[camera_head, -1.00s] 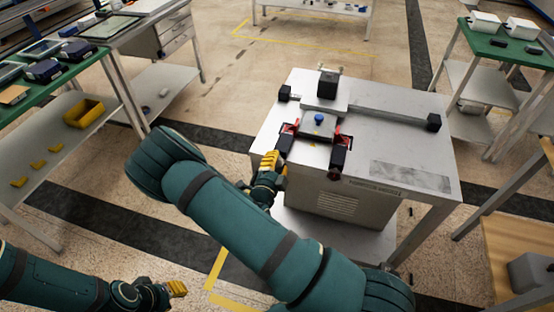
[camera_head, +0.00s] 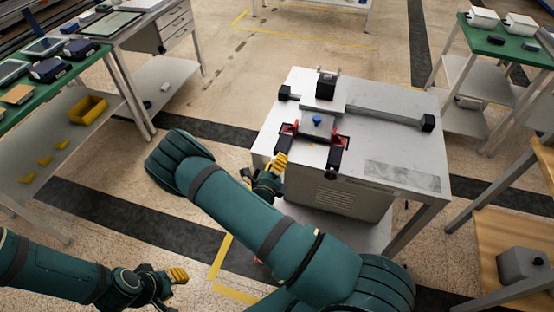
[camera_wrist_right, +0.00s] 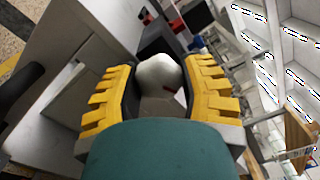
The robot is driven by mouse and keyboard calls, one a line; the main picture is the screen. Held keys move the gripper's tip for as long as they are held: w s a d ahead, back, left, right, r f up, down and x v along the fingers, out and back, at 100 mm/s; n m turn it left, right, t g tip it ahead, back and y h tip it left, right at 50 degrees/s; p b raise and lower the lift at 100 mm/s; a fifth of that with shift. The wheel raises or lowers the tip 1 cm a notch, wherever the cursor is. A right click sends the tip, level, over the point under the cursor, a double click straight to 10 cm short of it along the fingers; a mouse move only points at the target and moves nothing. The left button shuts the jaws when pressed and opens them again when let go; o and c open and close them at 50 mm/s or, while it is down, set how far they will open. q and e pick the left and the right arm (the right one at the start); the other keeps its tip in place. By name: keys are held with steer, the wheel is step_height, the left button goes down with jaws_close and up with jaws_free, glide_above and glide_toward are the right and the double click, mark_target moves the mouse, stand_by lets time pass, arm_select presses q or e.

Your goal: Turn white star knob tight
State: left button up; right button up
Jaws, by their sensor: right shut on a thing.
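The white star knob (camera_wrist_right: 160,73) shows in the right wrist view as a pale rounded shape between the yellow fingers. My right gripper (camera_wrist_right: 160,92) is shut on it. In the head view my right gripper (camera_head: 279,166) is at the near left side of the grey machine table (camera_head: 390,150), low beside the fixture with the red parts. The knob is hidden there by the gripper. My left gripper (camera_head: 177,275) is low at the left, over the floor and away from the table; its finger gap is not clear.
A blue knob (camera_head: 317,120) sits on the fixture plate, with a black block (camera_head: 326,86) behind it and a rail running right. A green-topped bench (camera_head: 25,107) stands at left, with a yellow bin (camera_head: 87,109) below. A wooden surface (camera_head: 503,238) is at lower right.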

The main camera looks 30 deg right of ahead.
steer(key=m+p, duration=0.1)
steer(key=m, duration=0.4)
steer(key=shift+r+m, duration=0.1)
steer(key=shift+m, duration=0.2)
steer(key=m+p, duration=0.1)
steer(key=m, duration=1)
steer(key=shift+w+m+p, duration=0.1)
steer(key=shift+m+p, duration=0.25)
steer(key=shift+m, duration=0.05)
steer(key=m, duration=0.5)
steer(key=o, duration=1.2)
steer(key=shift+a, duration=0.15)
